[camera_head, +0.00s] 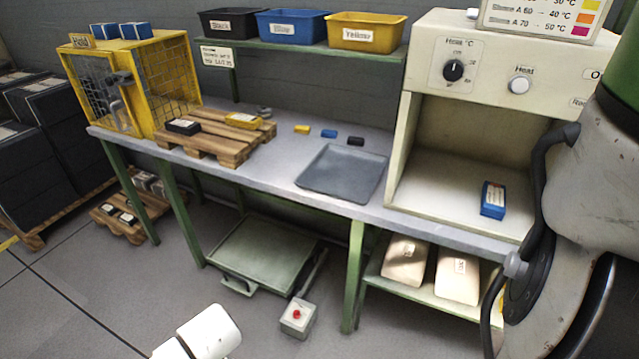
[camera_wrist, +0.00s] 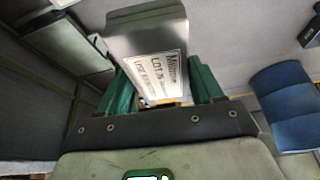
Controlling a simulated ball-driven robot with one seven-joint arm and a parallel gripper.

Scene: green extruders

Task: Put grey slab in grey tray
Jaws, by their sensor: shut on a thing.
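The grey slab (camera_wrist: 146,24), with a white printed label on its face, is between the two green fingers of my gripper (camera_wrist: 162,88) in the wrist view. My gripper is shut on it. The slab's lower end is partly hidden by the gripper. The shallow grey tray (camera_head: 342,172) lies on the grey bench in the head view, left of the cream cabinet, and looks empty. Neither my gripper nor the slab can be made out in the head view.
Yellow, blue and black small blocks (camera_head: 329,133) lie behind the tray. A wooden pallet (camera_head: 212,142) with two boxes stands left of it. The cream cabinet (camera_head: 503,60) holds a blue box (camera_head: 493,199). A shelf above carries three bins (camera_head: 290,27). A rounded blue object (camera_wrist: 284,95) is right of my gripper.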

